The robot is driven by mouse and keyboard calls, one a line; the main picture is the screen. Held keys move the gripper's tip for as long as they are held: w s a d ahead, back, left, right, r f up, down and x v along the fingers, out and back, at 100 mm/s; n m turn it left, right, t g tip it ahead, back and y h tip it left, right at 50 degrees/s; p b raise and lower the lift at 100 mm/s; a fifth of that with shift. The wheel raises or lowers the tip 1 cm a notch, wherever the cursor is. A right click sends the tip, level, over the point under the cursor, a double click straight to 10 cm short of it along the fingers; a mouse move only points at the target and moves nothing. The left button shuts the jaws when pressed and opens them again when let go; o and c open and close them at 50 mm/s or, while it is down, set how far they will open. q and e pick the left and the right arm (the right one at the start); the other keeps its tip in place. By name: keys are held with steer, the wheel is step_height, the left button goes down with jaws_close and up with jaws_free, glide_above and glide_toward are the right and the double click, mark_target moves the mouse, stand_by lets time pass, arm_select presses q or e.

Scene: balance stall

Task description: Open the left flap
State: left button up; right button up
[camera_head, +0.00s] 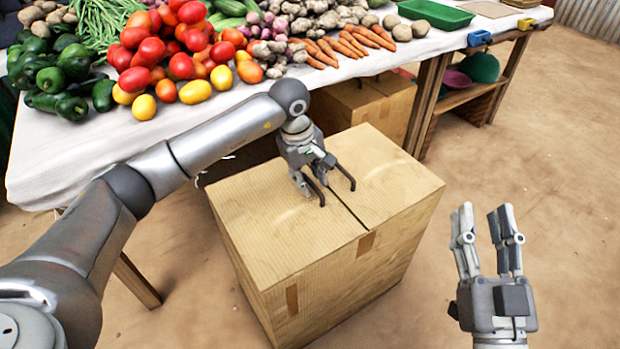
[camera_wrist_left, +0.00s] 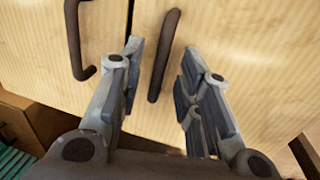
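A closed cardboard box (camera_head: 335,290) stands on the ground. Its top has a left flap (camera_head: 265,215) and a right flap (camera_head: 390,180), parted by a dark seam, each with a dark bar handle. My left gripper (camera_head: 313,177) is over the top by the seam, fingers apart. In the left wrist view, the left flap's handle (camera_wrist_left: 164,55) lies between the open fingers (camera_wrist_left: 158,85), with gaps on both sides. The right flap's handle (camera_wrist_left: 78,40) is outside them. The fingers partly hide the flaps. My right gripper (camera_head: 486,215) is open and empty, right of the box.
A table with a white cloth (camera_head: 60,170) and heaped vegetables stands behind and left of the box. Another carton (camera_head: 365,105) is under it, close behind. A shelf with bowls (camera_head: 480,68) is at the back right. Ground at right is clear.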

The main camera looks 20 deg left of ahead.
arm_select(q)
jaws_close()
stand_by(0.3)
